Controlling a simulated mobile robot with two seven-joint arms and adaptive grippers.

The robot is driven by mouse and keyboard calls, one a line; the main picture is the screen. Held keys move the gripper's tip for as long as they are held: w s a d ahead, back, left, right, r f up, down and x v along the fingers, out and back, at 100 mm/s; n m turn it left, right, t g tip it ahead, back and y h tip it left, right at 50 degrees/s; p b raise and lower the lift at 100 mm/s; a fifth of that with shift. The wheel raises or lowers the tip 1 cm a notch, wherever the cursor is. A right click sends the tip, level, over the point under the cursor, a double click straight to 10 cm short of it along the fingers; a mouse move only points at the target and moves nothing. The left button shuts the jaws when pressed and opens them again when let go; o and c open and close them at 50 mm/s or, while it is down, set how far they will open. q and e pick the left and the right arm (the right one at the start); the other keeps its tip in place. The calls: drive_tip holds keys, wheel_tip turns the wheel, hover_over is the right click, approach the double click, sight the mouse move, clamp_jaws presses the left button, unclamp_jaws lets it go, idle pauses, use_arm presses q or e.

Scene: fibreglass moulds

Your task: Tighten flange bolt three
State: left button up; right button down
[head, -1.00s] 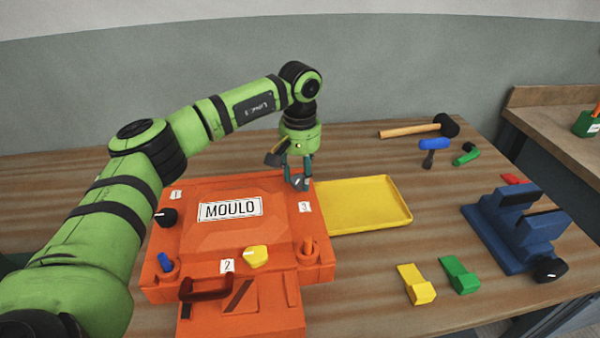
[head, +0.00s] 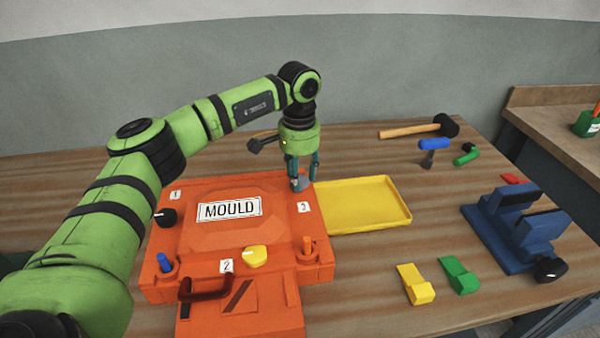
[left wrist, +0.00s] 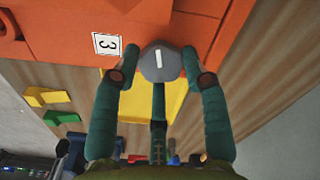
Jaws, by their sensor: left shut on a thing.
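The orange mould (head: 200,240) lies on the bench with a MOULD label and number tags. Flange bolt three is a grey round knob (left wrist: 161,62) with a white mark, at the mould's far right corner beside the tag 3 (head: 304,207). My left gripper (head: 301,182) points down over this corner. The black knob (head: 166,217) is by tag 1 and the yellow knob (head: 256,256) is by tag 2. My right gripper is not in view.
A yellow tray (head: 365,204) lies right of the mould. A mallet (head: 415,129), a blue-handled tool (head: 433,145) and a green-handled one (head: 466,154) lie behind. A blue vice (head: 515,228), yellow wedge (head: 416,284) and green wedge (head: 459,275) are at the right.

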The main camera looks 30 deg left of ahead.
use_arm(q)
drive_tip(key=shift+s+f, duration=0.3)
drive_tip(key=shift+f, duration=0.05)
drive_tip(key=o, duration=1.1)
drive_tip(key=shift+a, duration=0.1)
drive_tip(key=shift+r, duration=0.25)
drive_tip(key=shift+w+r, duration=0.1)
drive_tip(key=shift+r, duration=0.3)
wheel_tip(320, 180, up, 11)
drive_tip(key=shift+r, duration=0.1)
